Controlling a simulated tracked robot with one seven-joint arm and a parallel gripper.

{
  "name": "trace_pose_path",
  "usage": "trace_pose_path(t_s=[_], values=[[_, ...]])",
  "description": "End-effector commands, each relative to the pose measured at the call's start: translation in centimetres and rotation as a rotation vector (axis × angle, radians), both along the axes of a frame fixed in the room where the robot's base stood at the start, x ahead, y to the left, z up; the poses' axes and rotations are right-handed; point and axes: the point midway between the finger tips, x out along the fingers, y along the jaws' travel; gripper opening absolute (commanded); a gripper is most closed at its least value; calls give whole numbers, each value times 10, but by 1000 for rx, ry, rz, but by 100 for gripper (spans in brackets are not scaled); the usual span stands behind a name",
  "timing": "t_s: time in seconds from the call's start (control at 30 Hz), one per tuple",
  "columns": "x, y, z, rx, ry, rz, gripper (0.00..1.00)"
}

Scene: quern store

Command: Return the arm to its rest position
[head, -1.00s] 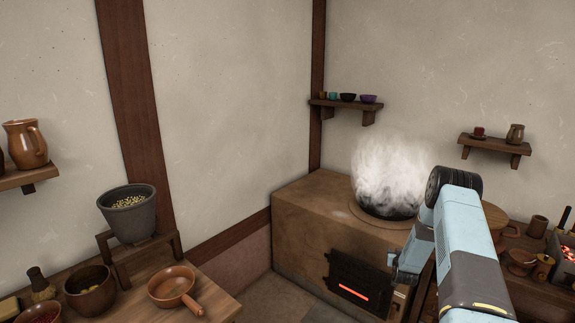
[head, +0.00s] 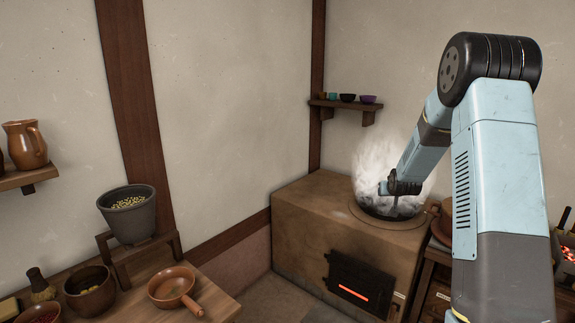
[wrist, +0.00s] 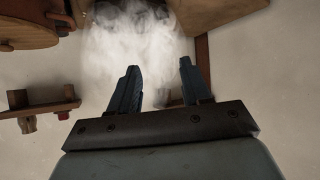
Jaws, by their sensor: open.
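My arm (head: 492,165) rises on the right of the head view, bends at a high elbow and slopes down to the left. My gripper (head: 384,188) is at its end, in front of the steam and over the round opening on top of the clay stove (head: 310,215). In the wrist view my gripper (wrist: 158,68) has its two dark fingers apart, with nothing between them. White steam (wrist: 135,40) drifts just beyond the fingertips.
The stove's firebox door (head: 359,285) glows red. A wall shelf (head: 345,110) with small bowls is behind the stove. Another wall shelf (wrist: 40,107) shows in the wrist view. A table (head: 215,288) with a pan (head: 171,285) stands at left. The wall between is clear.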

Motion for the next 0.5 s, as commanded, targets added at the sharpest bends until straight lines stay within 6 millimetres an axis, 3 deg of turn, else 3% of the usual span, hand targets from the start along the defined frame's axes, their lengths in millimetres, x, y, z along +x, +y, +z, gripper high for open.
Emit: trace_pose_path(t_s=[0.1, 0.5], values=[[-23, 15, 37, 1, 28, 9, 48], [-119, 59, 128, 12, 136, 26, 48]])
